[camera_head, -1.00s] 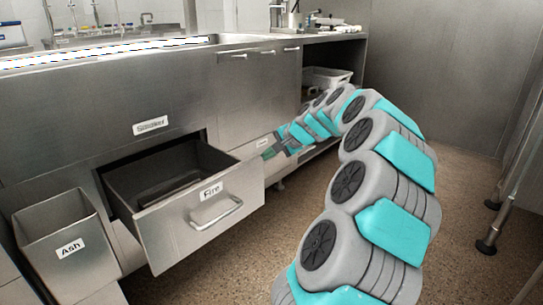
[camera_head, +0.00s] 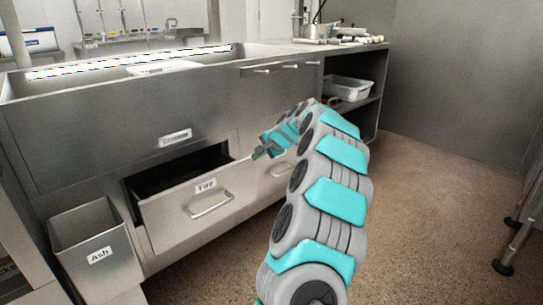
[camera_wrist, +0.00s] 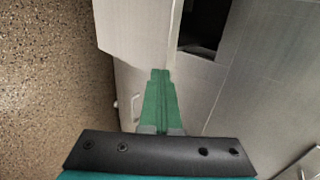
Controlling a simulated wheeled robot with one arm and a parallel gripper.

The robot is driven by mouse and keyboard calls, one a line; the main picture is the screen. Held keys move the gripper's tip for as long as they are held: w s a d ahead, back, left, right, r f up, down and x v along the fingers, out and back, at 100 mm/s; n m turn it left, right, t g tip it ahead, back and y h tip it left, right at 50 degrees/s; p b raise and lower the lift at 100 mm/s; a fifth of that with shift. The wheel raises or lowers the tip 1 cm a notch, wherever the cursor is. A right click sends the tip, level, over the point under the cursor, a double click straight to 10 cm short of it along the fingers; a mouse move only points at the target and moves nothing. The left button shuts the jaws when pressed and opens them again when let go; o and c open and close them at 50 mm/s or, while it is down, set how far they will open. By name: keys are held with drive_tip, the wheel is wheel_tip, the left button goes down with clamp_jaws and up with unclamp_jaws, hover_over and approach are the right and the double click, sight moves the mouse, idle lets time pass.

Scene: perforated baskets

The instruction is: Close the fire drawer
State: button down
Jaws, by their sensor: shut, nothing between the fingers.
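The fire drawer (camera_head: 165,212) is a steel drawer labelled "Fire" with a bar handle (camera_head: 209,205). It stands partly open, with its dark inside showing behind the front. In the wrist view the drawer (camera_wrist: 135,30) is at the upper left, with a dark gap beside it. My gripper (camera_head: 257,154) is at the right end of the drawer front, close to the cabinet face. In the wrist view its green fingers (camera_wrist: 160,74) are shut and empty, with tips near the drawer's lower edge. I cannot tell whether they touch it.
An open bin labelled "Ash" (camera_head: 97,245) is left of the drawer. A labelled panel (camera_head: 175,137) is above it. More handles (camera_head: 290,68) are on the cabinet at right. A white basket (camera_head: 347,88) sits on a shelf.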

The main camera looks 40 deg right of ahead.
drive_tip(key=w+a+p, duration=0.1)
drive_tip(key=w+p, duration=0.4)
drive_tip(key=w, duration=0.7)
drive_tip(key=shift+w, duration=0.4)
